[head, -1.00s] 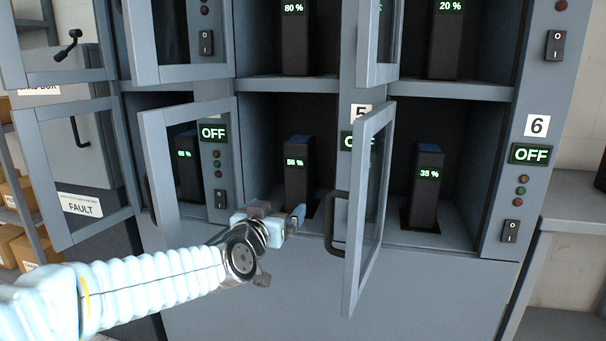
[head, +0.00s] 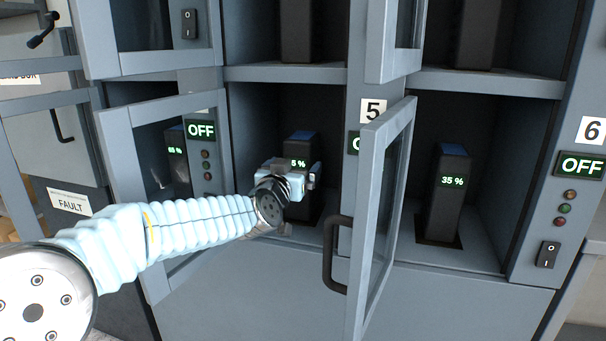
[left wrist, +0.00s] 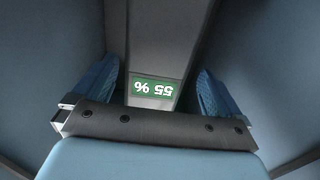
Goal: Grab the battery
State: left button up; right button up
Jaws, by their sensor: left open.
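A dark battery with a blue top (head: 301,142) stands upright in the middle lower compartment, in the head view. In the left wrist view the two blue fingers (left wrist: 158,92) are apart, one on each side of the battery, with visible gaps. The left gripper is open. My right gripper is not in view.
Another battery (head: 449,195) reading 35 % stands in the right compartment. A glass door (head: 378,215) with a dark handle (head: 333,255) stands open just right of the gripper. Another open door (head: 118,150) is on the left. A shelf (head: 285,73) runs above the battery.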

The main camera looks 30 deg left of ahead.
pick_arm(q)
jog(key=x, duration=0.2)
jog(key=p+x, duration=0.1)
jog(key=x, duration=0.2)
jog(key=shift+w+d, duration=0.15)
jog(key=shift+w, duration=0.2)
grip_shut()
jog(key=shift+r, duration=0.2)
